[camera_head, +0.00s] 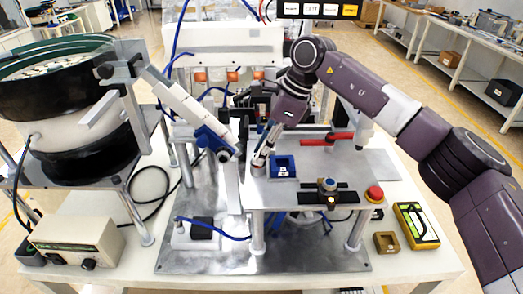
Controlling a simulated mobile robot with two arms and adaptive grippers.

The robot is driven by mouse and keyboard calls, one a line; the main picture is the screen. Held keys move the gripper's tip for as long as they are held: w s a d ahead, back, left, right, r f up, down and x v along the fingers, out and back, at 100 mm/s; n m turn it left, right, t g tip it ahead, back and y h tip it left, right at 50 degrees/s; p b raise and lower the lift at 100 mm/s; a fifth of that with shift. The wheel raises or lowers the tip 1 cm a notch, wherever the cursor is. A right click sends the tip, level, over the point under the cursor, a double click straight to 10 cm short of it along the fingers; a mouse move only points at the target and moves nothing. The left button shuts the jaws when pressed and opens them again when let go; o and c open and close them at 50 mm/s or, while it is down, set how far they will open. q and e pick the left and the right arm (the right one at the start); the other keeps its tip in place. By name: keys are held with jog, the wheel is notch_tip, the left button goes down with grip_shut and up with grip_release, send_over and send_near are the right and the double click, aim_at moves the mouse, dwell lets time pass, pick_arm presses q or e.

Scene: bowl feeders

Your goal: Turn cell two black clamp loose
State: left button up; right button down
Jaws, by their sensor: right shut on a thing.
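My right arm comes in from the right, and its gripper (264,150) points down at the left part of the raised metal plate (305,168). It is shut on a small pale and reddish round piece (258,166) at the plate's left edge; the fingers hide much of this piece, and I cannot tell whether it belongs to a clamp. A black bar with a round dark and yellowish knob (328,188) lies across the front of the plate, apart from the gripper. A clamp with a red handle (327,139) is at the back of the plate. My left gripper is not in view.
A blue block (283,167) sits close right of the gripper. A white and blue slanted unit (190,110) is close on its left. A red button (375,193), a yellow device (416,226) and a bowl feeder (62,125) stand around. The front plate is mostly clear.

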jog(key=shift+w+n+g, duration=0.1)
jog(key=shift+n+g, duration=0.3)
jog(key=shift+n, duration=0.4)
jog(key=c, duration=1.7)
grip_release()
jog(key=shift+o, duration=0.2)
jog(key=v, duration=1.2)
